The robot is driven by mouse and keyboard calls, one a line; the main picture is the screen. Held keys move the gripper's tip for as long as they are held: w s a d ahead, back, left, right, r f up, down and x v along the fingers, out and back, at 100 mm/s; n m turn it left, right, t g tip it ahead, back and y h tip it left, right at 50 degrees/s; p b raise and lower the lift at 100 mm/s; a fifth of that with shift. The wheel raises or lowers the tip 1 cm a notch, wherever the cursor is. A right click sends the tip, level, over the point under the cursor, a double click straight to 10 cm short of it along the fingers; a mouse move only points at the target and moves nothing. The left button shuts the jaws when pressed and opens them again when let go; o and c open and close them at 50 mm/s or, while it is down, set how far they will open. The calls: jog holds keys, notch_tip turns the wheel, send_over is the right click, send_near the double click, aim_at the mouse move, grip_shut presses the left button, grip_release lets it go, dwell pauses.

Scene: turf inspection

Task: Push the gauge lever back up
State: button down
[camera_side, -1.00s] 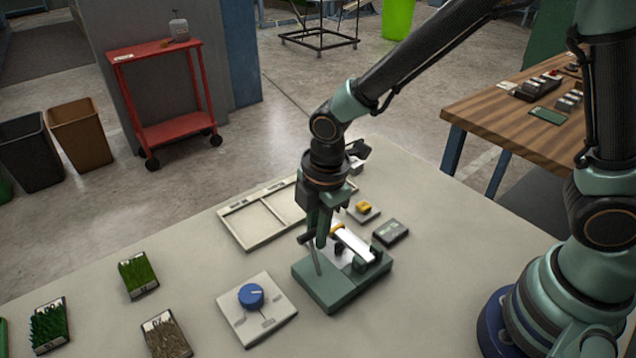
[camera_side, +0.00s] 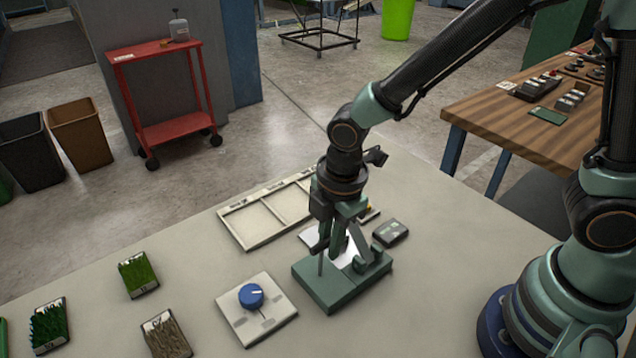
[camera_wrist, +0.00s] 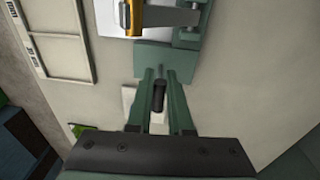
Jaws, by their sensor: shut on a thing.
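The gauge is a green base block (camera_side: 340,290) on the table, with a thin upright rod at its left end and a green bracket at its right. My gripper (camera_side: 328,243) stands over it, fingers pointing down. In the wrist view, the black lever handle (camera_wrist: 158,97) lies between the fingertips (camera_wrist: 160,88), and my gripper is shut on it. My gripper hides most of the lever in the side view.
A dial plate with a blue knob (camera_side: 251,296) lies left of the gauge. A divided frame (camera_side: 258,222) lies behind it and a small dark box (camera_side: 390,232) to its right. Several grass trays (camera_side: 138,274) are at the left.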

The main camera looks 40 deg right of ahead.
jog(key=shift+s+f, duration=0.15)
jog(key=shift+s, duration=0.5)
jog(key=shift+s+f, duration=0.15)
jog(key=shift+s, duration=0.45)
jog(key=shift+s+f, duration=0.3)
jog(key=shift+s, duration=0.45)
jog(key=c, duration=0.8)
grip_release()
jog(key=shift+c, duration=0.2)
jog(key=shift+r, duration=0.45)
notch_tip(320, 180, up, 11)
jog(key=shift+s+d, duration=0.3)
jog(key=shift+s, duration=0.1)
